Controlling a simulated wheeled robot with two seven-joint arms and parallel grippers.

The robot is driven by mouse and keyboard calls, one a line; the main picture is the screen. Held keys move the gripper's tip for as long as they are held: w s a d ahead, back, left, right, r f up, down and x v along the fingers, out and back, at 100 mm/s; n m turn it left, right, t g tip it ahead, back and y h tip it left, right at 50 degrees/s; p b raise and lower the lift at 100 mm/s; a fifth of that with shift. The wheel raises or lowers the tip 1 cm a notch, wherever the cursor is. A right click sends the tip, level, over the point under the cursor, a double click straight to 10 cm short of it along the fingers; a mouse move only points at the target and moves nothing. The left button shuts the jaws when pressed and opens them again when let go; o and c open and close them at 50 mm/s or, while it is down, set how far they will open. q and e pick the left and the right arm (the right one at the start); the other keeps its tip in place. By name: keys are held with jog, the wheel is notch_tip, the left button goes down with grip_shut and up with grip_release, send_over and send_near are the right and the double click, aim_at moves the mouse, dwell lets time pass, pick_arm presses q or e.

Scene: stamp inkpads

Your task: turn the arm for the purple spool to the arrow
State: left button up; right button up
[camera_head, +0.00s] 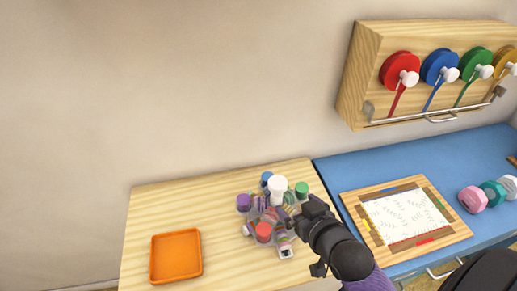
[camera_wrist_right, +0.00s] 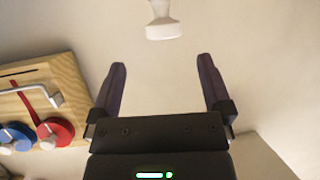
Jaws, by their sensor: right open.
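A cluster of small coloured spools stands on the wooden table around a tall white knob (camera_head: 278,186). The purple spool (camera_head: 244,202) is at the cluster's left side; the arm under it is too small to make out clearly. I cannot make out the arrow. My right gripper (camera_head: 300,213) is at the cluster's right edge, partly hiding it. In the right wrist view my right gripper (camera_wrist_right: 161,64) is open and empty, its fingers wide apart. A white cap on a stem, apparently the knob (camera_wrist_right: 163,26), shows beyond the fingertips, apart from them. My left gripper is not in view.
A blue spool (camera_head: 266,178), a green spool (camera_head: 302,189) and a red spool (camera_head: 263,231) crowd the cluster. An orange tray (camera_head: 176,256) lies to the left. A framed sheet (camera_head: 408,214) lies on the blue table. A spool rack (camera_head: 358,75) hangs on the wall.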

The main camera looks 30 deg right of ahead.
aim_at(279, 184)
jog(key=b+x, duration=0.1)
jog(key=x, duration=0.1)
jog(key=b+x, duration=0.1)
jog(key=x, duration=0.2)
jog(key=r+b+x, duration=0.1)
jog(key=x, duration=0.2)
jog(key=shift+w+a+f, duration=0.1)
jog(key=shift+w+a, duration=0.05)
jog(key=shift+w, duration=0.3)
jog(key=shift+w+f, duration=0.15)
jog(key=shift+w, duration=0.45)
jog(key=c, duration=0.7)
grip_shut()
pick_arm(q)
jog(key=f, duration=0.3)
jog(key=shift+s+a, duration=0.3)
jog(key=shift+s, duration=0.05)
